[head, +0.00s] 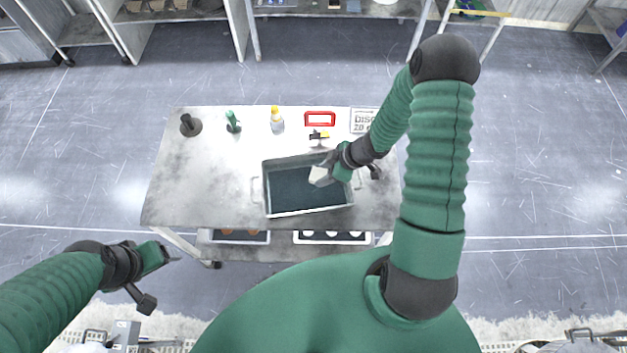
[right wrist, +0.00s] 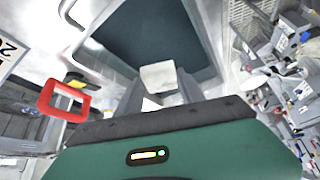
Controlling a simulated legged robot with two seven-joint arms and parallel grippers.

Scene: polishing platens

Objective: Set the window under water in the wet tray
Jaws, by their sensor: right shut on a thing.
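The wet tray (head: 267,192) is a grey metal tray with a dark interior and side handles, on the metal table. My right gripper (head: 327,172) is over the tray's right part and shut on the window, a small pale piece (head: 319,177). The window (right wrist: 158,75) also shows between the fingers in the right wrist view, with the tray's dark inside (right wrist: 150,35) beyond it. I cannot tell whether the window touches the water. My left gripper (head: 174,256) is off the table's front left corner, with nothing seen in it; its finger gap is unclear.
Along the back of the metal table (head: 205,180) stand a dark round-based item (head: 190,125), a green-handled tool (head: 233,122), a yellow-topped bottle (head: 276,120), a red frame (head: 320,119) and a sign (head: 362,120). The table's left part is clear.

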